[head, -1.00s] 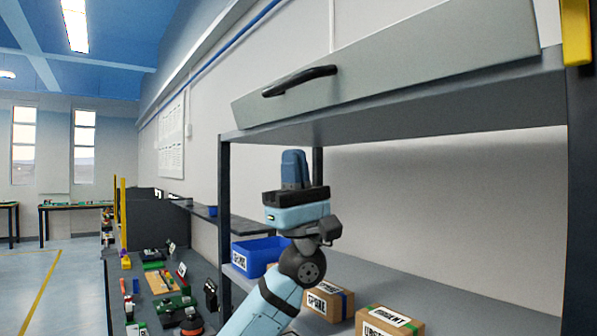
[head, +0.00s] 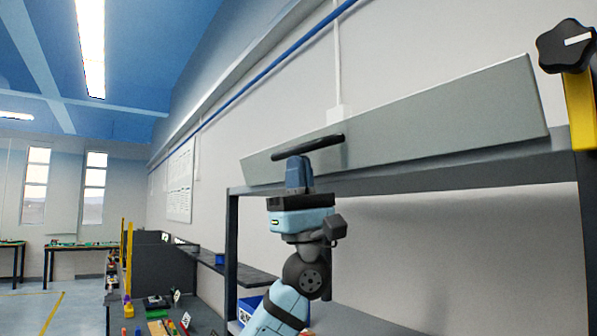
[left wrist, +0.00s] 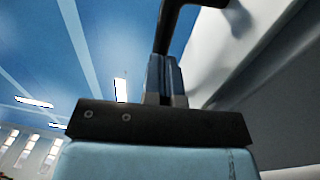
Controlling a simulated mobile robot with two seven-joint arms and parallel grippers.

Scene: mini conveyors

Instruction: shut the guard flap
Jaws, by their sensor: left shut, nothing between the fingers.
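The guard flap (head: 430,122) is a long grey panel, raised along the upper front edge of the dark frame, with a black bar handle (head: 322,144) near its left end. My left gripper (head: 298,160) points up with its fingers shut and empty. Its fingertips overlap the handle in the head view. In the left wrist view the shut fingers (left wrist: 166,72) reach up to the handle (left wrist: 166,30), and the grey flap (left wrist: 262,50) is to the right. I cannot tell whether they touch. My right gripper is not in view.
A dark post (head: 231,255) of the frame stands left of my arm. A yellow upright (head: 580,108) with a black knob (head: 564,46) is at the right. A blue bin (head: 247,308) and a cluttered bench are low at left. The space under the frame's top is open.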

